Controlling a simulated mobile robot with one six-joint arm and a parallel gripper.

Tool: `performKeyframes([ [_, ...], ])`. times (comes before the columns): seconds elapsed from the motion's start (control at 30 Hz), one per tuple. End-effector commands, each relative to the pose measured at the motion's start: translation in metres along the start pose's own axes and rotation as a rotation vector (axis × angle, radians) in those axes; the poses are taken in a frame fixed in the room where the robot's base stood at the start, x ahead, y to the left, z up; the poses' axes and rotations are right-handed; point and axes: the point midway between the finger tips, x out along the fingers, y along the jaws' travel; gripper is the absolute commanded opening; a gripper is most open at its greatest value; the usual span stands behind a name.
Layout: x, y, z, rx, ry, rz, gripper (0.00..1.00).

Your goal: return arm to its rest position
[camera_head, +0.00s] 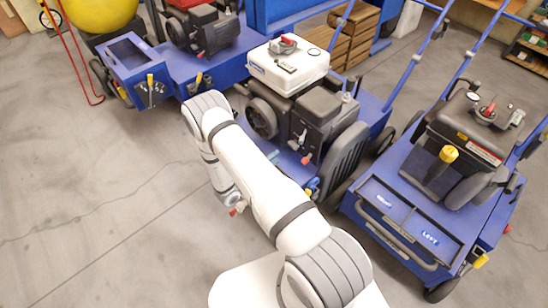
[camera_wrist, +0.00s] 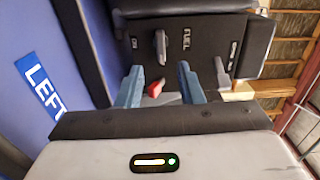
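My gripper (camera_wrist: 160,88) shows in the wrist view with its two blue-grey fingers apart. It is open. A red-tipped lever (camera_wrist: 154,90) appears between the fingers, with gaps at its sides; I cannot tell whether a finger touches it. Beyond the fingers is a dark engine panel (camera_wrist: 205,45) marked "FUEL" and "ON", with a grey lever (camera_wrist: 160,47). In the head view my white arm (camera_head: 262,185) is bent, its elbow by the middle blue machine (camera_head: 374,108) and its forearm pointing down. My fingers are not clearly visible there.
A blue panel (camera_wrist: 40,75) with a "LEFT" label lies left in the wrist view. Another blue machine (camera_head: 405,205) stands right, and one (camera_head: 135,65) stands at upper left. Wooden crates (camera_head: 350,45) are behind. The grey floor (camera_head: 90,190) at left is clear.

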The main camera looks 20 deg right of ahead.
Motion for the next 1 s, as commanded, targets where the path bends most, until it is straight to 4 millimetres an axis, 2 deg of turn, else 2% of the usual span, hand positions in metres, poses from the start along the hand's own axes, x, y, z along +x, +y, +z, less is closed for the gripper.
performKeyframes([
  [0.27,0.0,-0.002,0.0,0.004,0.002,0.0,0.34],
  [0.37,0.002,-0.017,0.001,0.039,0.025,0.006,0.34],
  [0.47,0.007,-0.053,-0.001,0.134,0.091,0.019,0.34],
  [0.57,0.011,-0.106,-0.008,0.287,0.197,0.04,0.34],
  [0.7,0.013,-0.178,-0.024,0.53,0.364,0.067,0.34],
  [1.0,-0.003,-0.312,-0.071,1.061,0.732,0.093,0.34],
])
